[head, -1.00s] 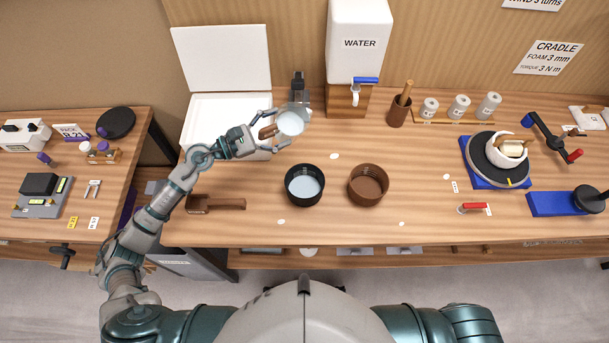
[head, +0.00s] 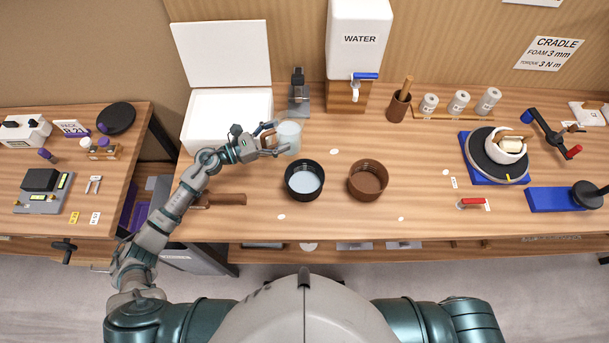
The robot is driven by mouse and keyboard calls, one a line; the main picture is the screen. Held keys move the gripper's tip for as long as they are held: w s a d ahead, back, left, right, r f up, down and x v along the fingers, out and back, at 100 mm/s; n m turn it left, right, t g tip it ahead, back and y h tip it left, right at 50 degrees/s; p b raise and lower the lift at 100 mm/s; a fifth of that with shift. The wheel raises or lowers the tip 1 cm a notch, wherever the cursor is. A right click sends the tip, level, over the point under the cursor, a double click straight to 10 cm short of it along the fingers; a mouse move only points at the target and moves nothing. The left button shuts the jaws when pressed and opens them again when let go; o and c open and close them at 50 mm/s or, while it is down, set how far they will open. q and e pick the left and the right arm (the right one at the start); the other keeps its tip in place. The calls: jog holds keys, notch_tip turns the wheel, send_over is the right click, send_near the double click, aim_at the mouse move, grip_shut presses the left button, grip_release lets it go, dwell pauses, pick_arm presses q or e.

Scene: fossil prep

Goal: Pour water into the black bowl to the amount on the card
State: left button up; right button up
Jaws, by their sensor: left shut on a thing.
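The black bowl (head: 304,195) stands on the bench in front of me with pale blue water in it. My left gripper (head: 276,142) is shut on a clear jug (head: 289,138) behind and slightly left of the black bowl. The jug looks roughly upright, and its contents are hard to make out. I cannot tell whether its base touches the bench. The white water tank (head: 358,40), labelled WATER, stands at the back with a blue-handled tap (head: 364,77). I see no card with a readable water amount. My right gripper is out of view.
A brown bowl (head: 368,190) stands just right of the black bowl. An open white box (head: 225,105) is behind my left arm. A wooden-handled tool (head: 225,199) lies at front left. A small grey stand (head: 298,98) is behind the jug.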

aim_at(274, 130)
pick_arm(q)
notch_tip(274, 130, down, 2)
jog(key=shift+w+n, duration=0.1)
jog(key=shift+n, duration=0.3)
jog(key=shift+r, duration=0.2)
notch_tip(274, 130, up, 5)
jog(key=p, duration=0.3)
jog(key=shift+f, duration=0.1)
jog(key=s+p, duration=0.2)
jog(key=s, duration=0.7)
